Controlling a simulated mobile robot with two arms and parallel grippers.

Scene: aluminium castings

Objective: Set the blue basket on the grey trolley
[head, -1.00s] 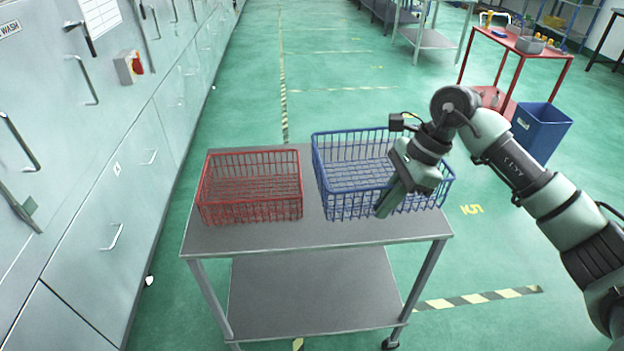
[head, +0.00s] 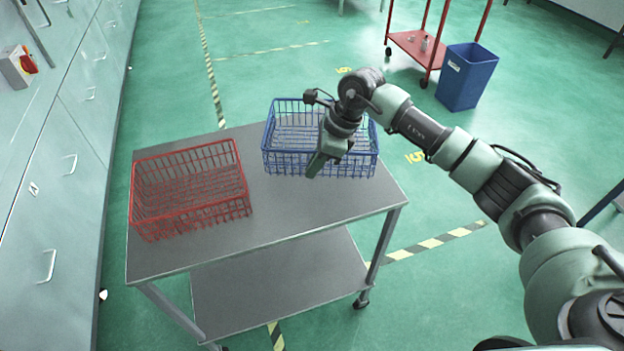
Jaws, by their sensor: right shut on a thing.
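The grey trolley (head: 285,215) stands in front of me, with a flat top and a lower shelf. The blue wire basket (head: 283,150) is at the back right of its top, upright, close to the right edge. I cannot tell whether it rests fully on the top or hangs slightly above it. My right gripper (head: 319,163) points down at the basket's near side and is shut on it; the gripper hides part of the wires. My left gripper is not in view.
A red wire basket (head: 190,190) sits on the trolley's left side, with a gap to the blue one. Grey cabinets (head: 60,190) line the left. A blue bin (head: 466,78) and a red trolley (head: 420,48) stand at the back right. Green floor is open around.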

